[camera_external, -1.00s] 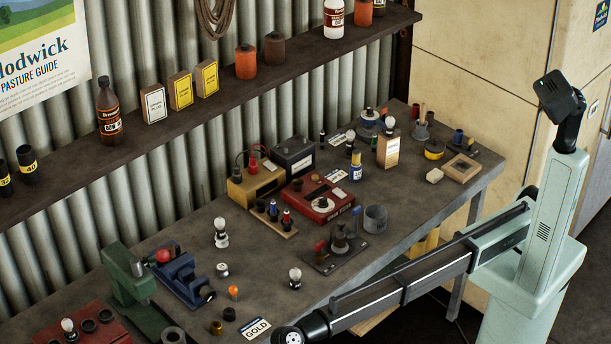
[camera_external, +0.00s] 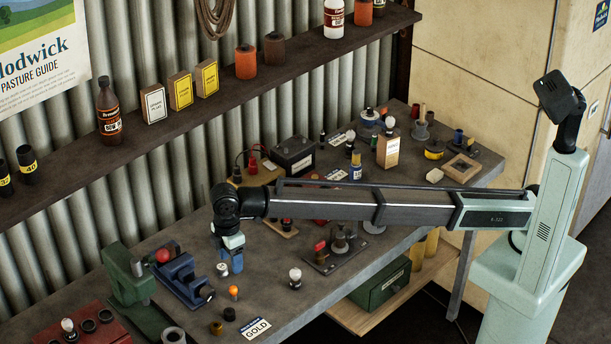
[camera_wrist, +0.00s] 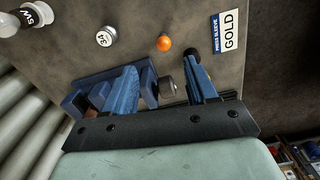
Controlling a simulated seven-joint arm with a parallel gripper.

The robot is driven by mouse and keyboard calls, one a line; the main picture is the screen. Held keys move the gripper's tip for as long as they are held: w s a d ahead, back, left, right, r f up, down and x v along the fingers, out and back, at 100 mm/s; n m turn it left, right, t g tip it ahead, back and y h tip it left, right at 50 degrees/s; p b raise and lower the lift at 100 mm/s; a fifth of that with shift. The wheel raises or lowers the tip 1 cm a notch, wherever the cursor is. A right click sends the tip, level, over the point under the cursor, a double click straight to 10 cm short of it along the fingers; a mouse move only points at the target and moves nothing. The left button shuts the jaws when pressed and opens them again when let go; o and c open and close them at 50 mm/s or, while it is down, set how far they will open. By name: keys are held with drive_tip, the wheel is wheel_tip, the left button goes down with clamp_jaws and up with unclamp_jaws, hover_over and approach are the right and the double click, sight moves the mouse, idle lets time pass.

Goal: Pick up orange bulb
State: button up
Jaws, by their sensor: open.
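The orange bulb (camera_external: 233,291) is small and stands on the workbench near its front edge, behind the GOLD card. In the wrist view the orange bulb (camera_wrist: 164,43) lies beyond the fingertips, roughly between them in picture x. My gripper (camera_external: 232,267) hangs pointing down above the bench, behind and higher than the bulb. In the wrist view my gripper (camera_wrist: 160,72) has its two blue fingers apart, with no held object seen between them. The bulb is not touched.
A blue vise (camera_external: 184,281) with a red ball stands left of my gripper. A GOLD card (camera_external: 256,328), a black cup (camera_external: 229,314), a brass piece (camera_external: 216,328) and a white bulb (camera_external: 295,277) are near the orange bulb.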

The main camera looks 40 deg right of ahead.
sight(233, 286)
drive_tip(key=f, duration=1.3)
drive_tip(key=shift+s+a, duration=0.25)
drive_tip(key=c, duration=0.9)
